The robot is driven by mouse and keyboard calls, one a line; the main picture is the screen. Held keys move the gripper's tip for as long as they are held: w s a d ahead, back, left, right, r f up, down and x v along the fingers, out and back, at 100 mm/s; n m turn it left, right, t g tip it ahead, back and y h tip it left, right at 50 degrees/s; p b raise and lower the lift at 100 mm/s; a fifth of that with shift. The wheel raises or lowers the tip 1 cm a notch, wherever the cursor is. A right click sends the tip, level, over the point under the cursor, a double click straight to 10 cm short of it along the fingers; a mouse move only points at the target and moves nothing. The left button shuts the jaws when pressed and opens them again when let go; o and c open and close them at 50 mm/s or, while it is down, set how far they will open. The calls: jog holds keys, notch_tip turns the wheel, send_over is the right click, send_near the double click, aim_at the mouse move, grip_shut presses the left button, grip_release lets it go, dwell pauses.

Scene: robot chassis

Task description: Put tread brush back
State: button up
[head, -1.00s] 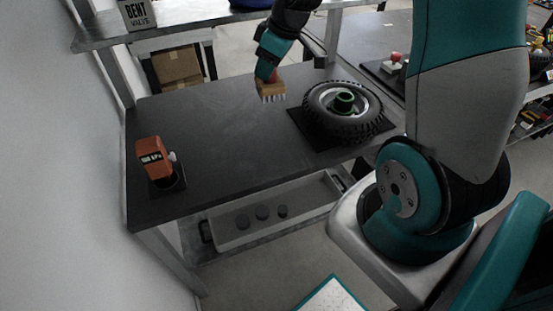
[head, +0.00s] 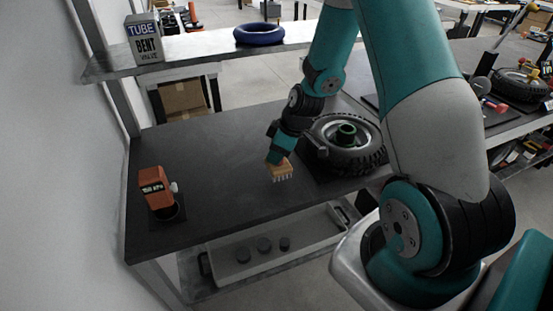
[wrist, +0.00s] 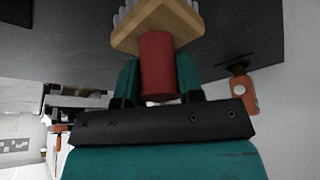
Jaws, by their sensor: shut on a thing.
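The tread brush (head: 281,171) has a tan wooden block with pale bristles pointing down. My gripper (head: 272,159) is shut on its red handle, which shows clearly in the wrist view (wrist: 158,68) between my teal fingers (wrist: 160,88). The brush is over the dark workbench (head: 215,150), left of and in front of the wheel; I cannot tell whether its bristles touch the top. The black tyred wheel (head: 345,150) with a green hub lies on a dark mat (head: 318,181) at the bench's right, partly behind my arm.
An orange device (head: 155,188) stands on a dark pad at the bench's left; it also shows in the wrist view (wrist: 243,95). A shelf (head: 195,48) behind holds a tube box (head: 145,40) and a blue ring (head: 259,33). A grey tray (head: 235,270) sits below. The bench's middle is clear.

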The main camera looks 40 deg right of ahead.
aim_at(291, 166)
jog(key=shift+f, duration=1.4)
jog(key=shift+f, duration=0.1)
jog(key=o, duration=0.9)
jog(key=a+v, duration=0.1)
jog(key=v, duration=1.1)
jog(key=s+a+r+g+y, duration=0.1)
jog(key=s+a+r, duration=0.1)
jog(key=a+r, duration=0.35)
jog(key=s+a+r, duration=0.2)
jog(key=a+r, duration=0.1)
jog(key=a, duration=0.5)
jog(key=s+a+r+g, duration=0.1)
jog(key=s+a+r, duration=0.1)
jog(key=s+a, duration=0.3)
jog(key=s+a+r+g, duration=0.1)
jog(key=s+a+r, duration=0.2)
jog(key=s, duration=0.7)
jog(key=shift+a+r+m+g+b, duration=0.3)
jog(key=shift+a+b, duration=0.1)
jog(key=shift+a, duration=0.85)
